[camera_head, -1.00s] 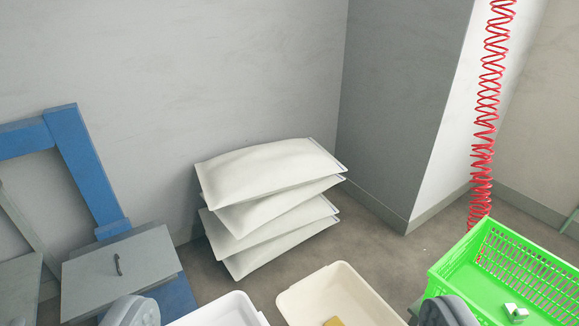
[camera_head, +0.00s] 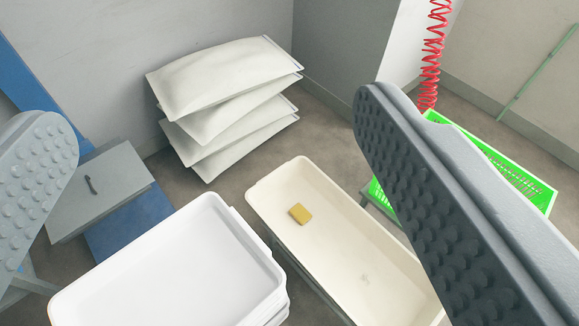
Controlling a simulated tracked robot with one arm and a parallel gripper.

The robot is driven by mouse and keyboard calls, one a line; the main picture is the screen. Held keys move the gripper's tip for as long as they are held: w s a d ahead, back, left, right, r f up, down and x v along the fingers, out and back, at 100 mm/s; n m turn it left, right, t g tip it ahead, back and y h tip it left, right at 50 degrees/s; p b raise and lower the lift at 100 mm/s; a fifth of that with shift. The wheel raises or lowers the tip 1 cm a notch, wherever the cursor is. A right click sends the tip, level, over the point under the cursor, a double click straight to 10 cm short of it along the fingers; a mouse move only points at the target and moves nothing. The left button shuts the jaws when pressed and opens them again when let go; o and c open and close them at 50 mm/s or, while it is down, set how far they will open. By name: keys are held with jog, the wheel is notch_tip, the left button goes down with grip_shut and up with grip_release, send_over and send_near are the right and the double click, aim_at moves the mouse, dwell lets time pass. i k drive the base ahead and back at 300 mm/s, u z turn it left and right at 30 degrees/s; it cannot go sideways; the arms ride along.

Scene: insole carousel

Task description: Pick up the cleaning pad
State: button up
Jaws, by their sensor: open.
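The cleaning pad is most likely the small yellow block (camera_head: 300,213) lying in the far part of a cream tray (camera_head: 345,262). My gripper (camera_head: 215,140) is open, with one grey studded finger at the left edge and the other large at the right. Nothing is between the fingers. The yellow block lies lower and farther off than the fingers, apart from both. The right finger hides part of the cream tray's right side.
A stack of white trays (camera_head: 170,270) stands left of the cream tray. White sacks (camera_head: 225,80) are piled by the wall. A green crate (camera_head: 515,180) is partly hidden behind my right finger. A red coiled hose (camera_head: 432,50) hangs behind it. A grey box (camera_head: 98,190) stands at left.

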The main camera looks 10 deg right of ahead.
aim_at(298, 212)
jog(key=k, duration=1)
jog(key=z, duration=0.7)
jog(key=i, duration=1.6)
jog(key=u, duration=0.7)
